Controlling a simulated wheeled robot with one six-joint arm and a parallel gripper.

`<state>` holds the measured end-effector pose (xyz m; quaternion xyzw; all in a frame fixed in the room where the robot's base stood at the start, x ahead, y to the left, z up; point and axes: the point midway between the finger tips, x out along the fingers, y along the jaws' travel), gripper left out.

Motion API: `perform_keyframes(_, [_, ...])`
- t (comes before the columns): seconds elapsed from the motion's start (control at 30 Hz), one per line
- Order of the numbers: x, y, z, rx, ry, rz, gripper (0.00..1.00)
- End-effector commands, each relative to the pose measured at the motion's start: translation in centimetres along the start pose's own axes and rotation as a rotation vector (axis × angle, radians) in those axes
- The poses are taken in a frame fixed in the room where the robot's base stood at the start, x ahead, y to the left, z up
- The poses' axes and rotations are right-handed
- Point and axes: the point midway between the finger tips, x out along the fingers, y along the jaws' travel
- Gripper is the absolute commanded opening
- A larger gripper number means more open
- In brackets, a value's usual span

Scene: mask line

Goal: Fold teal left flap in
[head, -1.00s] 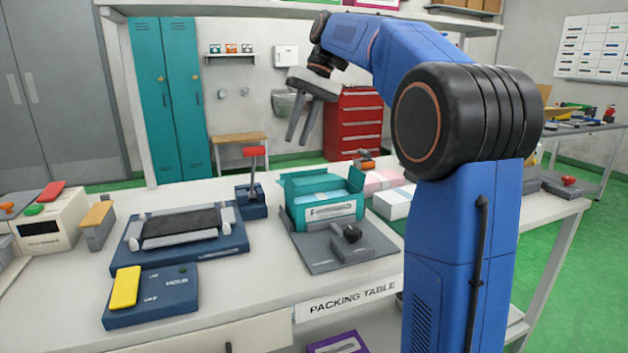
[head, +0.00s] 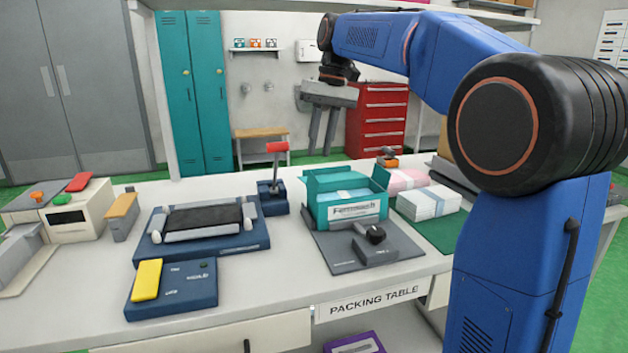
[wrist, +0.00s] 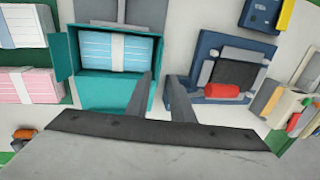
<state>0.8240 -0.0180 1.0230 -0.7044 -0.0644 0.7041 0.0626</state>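The teal box (head: 357,212) stands open on a grey fixture plate (head: 342,257), holding light blue packs with a white band; it also shows in the wrist view (wrist: 84,88). Its left side and flap (head: 309,200) are at the left in the head view; in the wrist view this side is at the right (wrist: 152,92), seen nearly edge-on. My gripper (head: 321,150) hangs fingers down above and behind the box's left part. It is open and empty. In the wrist view its fingers (wrist: 158,80) are near that teal edge; contact cannot be told.
A blue base with a dark pad (head: 203,219) and a red-topped lever (head: 276,165) stand left of the box. White-blue packs (head: 430,202) and pink packs (head: 407,179) lie right. A black knob (head: 376,235) sits in front. The space above the box is clear.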

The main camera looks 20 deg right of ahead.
Motion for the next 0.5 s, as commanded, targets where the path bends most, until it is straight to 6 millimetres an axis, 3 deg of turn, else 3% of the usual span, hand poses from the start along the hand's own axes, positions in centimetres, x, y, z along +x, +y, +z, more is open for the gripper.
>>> perform_keyframes(0.3, [5.7, 0.0, 0.1, 0.0, -0.003, 0.0, 0.21])
perform_keyframes(0.5, [8.3, 0.0, 0.1, 0.0, -0.003, 0.0, 0.21])
